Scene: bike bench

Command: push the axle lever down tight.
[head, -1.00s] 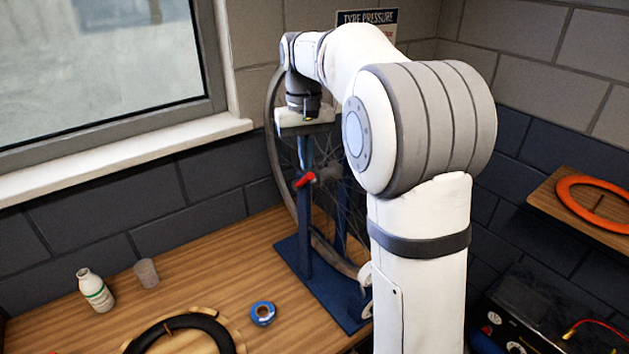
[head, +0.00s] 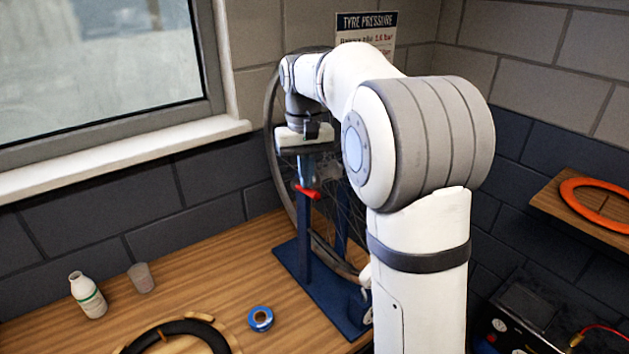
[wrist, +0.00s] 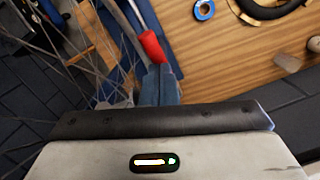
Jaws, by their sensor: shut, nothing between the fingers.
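The axle lever has a red handle (head: 308,192) and sits at the wheel's axle on the blue truing stand (head: 290,250). In the head view it slants down to the right. The red handle (wrist: 152,46) also shows in the wrist view, just beyond the fingertips. My gripper (head: 307,182) points down with its fingers shut and empty, directly above the lever. The fingertips (wrist: 160,68) look touching or nearly touching the handle; I cannot tell which. The bicycle wheel (head: 272,130) stands upright in the stand, partly hidden by my arm.
A white bottle (head: 88,295), a clear cup (head: 141,278), a blue tape roll (head: 260,318) and a black tyre ring (head: 205,328) are on the wooden bench (head: 200,270). A window sill (head: 120,150) runs along the left wall. An orange ring (head: 570,200) lies on the right shelf.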

